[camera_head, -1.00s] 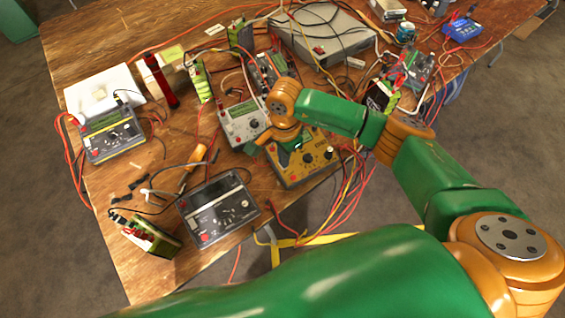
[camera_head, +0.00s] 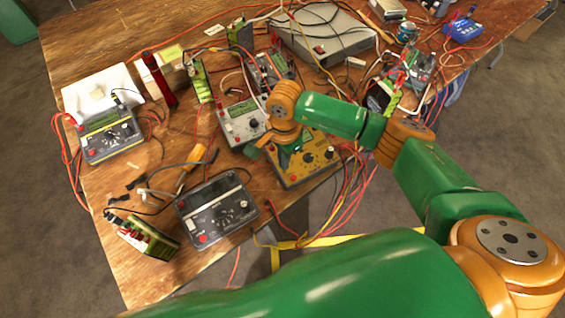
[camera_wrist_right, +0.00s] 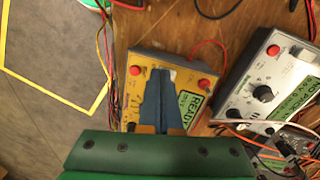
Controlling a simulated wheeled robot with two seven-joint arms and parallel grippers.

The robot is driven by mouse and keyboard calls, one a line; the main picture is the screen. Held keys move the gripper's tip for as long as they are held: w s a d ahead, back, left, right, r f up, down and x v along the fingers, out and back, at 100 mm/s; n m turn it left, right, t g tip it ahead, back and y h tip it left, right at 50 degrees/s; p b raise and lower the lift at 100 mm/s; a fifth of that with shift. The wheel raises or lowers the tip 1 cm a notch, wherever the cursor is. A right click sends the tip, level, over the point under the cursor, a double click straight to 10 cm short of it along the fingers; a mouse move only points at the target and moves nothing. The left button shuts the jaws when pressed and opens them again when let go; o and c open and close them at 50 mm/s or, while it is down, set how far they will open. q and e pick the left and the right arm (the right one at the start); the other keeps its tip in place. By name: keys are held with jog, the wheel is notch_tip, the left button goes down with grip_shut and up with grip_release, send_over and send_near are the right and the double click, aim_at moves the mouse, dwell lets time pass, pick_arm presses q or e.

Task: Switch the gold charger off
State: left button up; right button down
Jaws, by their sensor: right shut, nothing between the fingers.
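The gold charger (camera_head: 318,162) sits at the table's front edge, just right of a white-grey charger. In the right wrist view the gold charger (camera_wrist_right: 137,66) shows red knobs, a lit green screen (camera_wrist_right: 193,111) reading READY, and a small white switch (camera_wrist_right: 173,75) beside the fingertips. My right gripper (camera_wrist_right: 161,72) is shut and empty, its fingers over the middle of the gold panel. I cannot tell whether the tips touch the switch. In the head view my right gripper (camera_head: 287,152) covers the charger's left part. My left gripper is not in view.
The white-grey charger (camera_head: 240,122) stands close on the left, and it also shows in the right wrist view (camera_wrist_right: 275,80). A dark charger (camera_head: 216,208) and a yellow-edged charger (camera_head: 109,135) stand farther left. Red and yellow cables (camera_head: 345,195) hang over the table edge beside the gold charger.

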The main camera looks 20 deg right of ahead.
notch_tip(320, 180, up, 7)
jog(key=p, duration=0.4)
jog(key=shift+p, duration=0.4)
jog(key=shift+a+f, duration=0.1)
